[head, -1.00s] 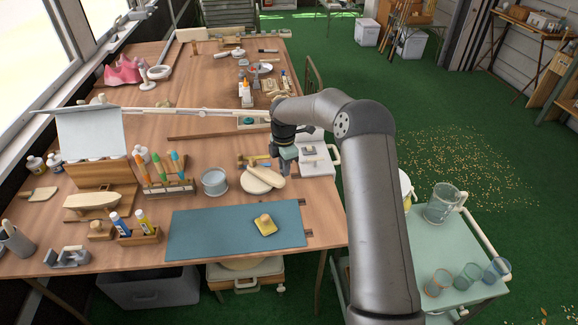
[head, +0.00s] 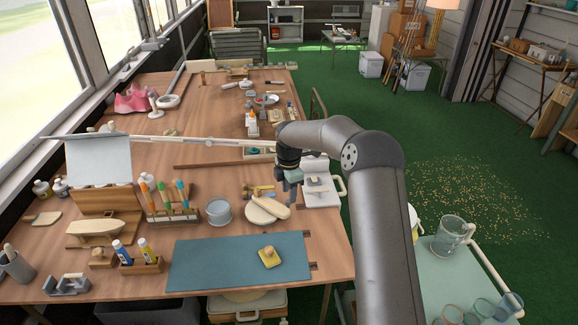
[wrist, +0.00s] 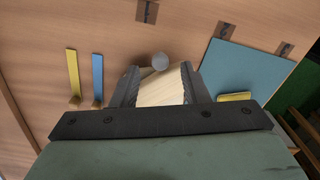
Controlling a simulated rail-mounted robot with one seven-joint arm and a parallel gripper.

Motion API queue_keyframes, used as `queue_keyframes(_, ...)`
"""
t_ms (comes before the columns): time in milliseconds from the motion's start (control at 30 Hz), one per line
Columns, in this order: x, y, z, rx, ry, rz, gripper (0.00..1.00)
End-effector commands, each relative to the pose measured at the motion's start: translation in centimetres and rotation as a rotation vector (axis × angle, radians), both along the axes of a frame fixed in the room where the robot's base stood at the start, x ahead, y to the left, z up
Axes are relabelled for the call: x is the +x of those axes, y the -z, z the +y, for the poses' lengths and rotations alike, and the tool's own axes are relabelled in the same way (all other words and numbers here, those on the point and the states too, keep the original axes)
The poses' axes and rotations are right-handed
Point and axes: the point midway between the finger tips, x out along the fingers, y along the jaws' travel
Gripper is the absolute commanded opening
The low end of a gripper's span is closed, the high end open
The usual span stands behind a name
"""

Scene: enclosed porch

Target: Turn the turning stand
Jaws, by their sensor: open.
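A round cream disc (head: 252,216), which looks like the turning stand, sits on the wooden bench behind the blue mat in the head view. A long pale wooden piece (head: 269,207) lies across its top. My gripper (head: 294,194) points down near the right end of this piece. In the wrist view my gripper (wrist: 160,90) is open, with one dark finger on each side of the pale wooden piece (wrist: 160,88). I cannot tell whether the fingers touch it. The disc itself is not clearly visible in the wrist view.
A grey round tin (head: 218,211) stands left of the disc. Tools with yellow and blue handles (head: 258,190) lie behind it. A yellow-topped block (head: 269,257) rests on the blue mat (head: 205,265). A white tray (head: 322,192) is to the right. Bottles and brush racks stand left.

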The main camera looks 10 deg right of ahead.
Motion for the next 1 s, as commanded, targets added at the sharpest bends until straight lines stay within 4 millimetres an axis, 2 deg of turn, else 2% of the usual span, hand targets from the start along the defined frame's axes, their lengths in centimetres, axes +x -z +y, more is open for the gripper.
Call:
queue_keyframes(300, 0.1, -8.0, 0.0, 0.0, 0.0, -0.006, 0.41)
queue_keyframes(500, 0.0, -12.0, 0.0, 0.0, 0.0, -0.004, 0.41)
queue_keyframes(700, 0.0, -14.2, 0.0, 0.0, 0.0, -0.002, 0.41)
queue_keyframes(1000, 0.0, -14.6, 0.0, 0.001, 0.0, -0.002, 0.41)
